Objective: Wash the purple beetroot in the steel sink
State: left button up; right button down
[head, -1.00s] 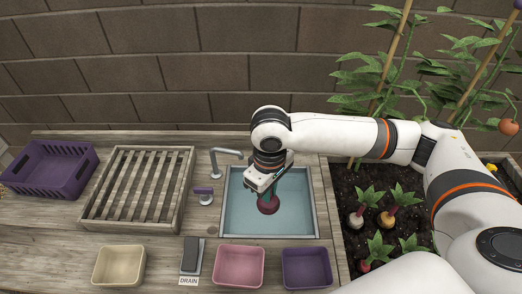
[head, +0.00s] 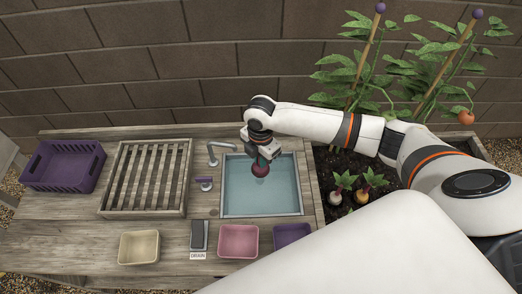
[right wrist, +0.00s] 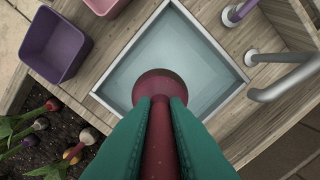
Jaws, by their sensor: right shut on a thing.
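The purple beetroot (head: 260,171) is a round, dark red root held over the back part of the steel sink (head: 262,215), which has bluish water in it. My right gripper (head: 262,158) is shut on the beetroot from above. In the right wrist view its teal fingers (right wrist: 160,108) close on the reddish stalks, and the beetroot (right wrist: 158,84) hangs beyond the fingertips, inside the sink's outline (right wrist: 160,10). I cannot tell whether it touches the water. My left gripper is not in view.
The tap (head: 222,147) and a purple-handled knob (head: 204,182) stand left of the sink. A slatted wooden rack (head: 145,210) and a purple crate (head: 62,165) are further left. Cream (head: 139,247), pink (head: 238,242) and purple (head: 291,233) bins line the front. A planted bed (head: 345,205) lies right.

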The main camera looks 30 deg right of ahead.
jog(key=shift+f, duration=0.3)
notch_tip(320, 180, down, 7)
jog(key=b, duration=0.8)
notch_tip(320, 180, down, 15)
jog(key=b, duration=0.8)
jog(key=shift+f, duration=0.15)
jog(key=shift+d, duration=0.1)
jog(key=d, duration=0.1)
jog(key=s+d+p, duration=0.1)
jog(key=d, duration=0.1)
jog(key=s+d+p, duration=0.1)
jog(key=shift+d, duration=0.25)
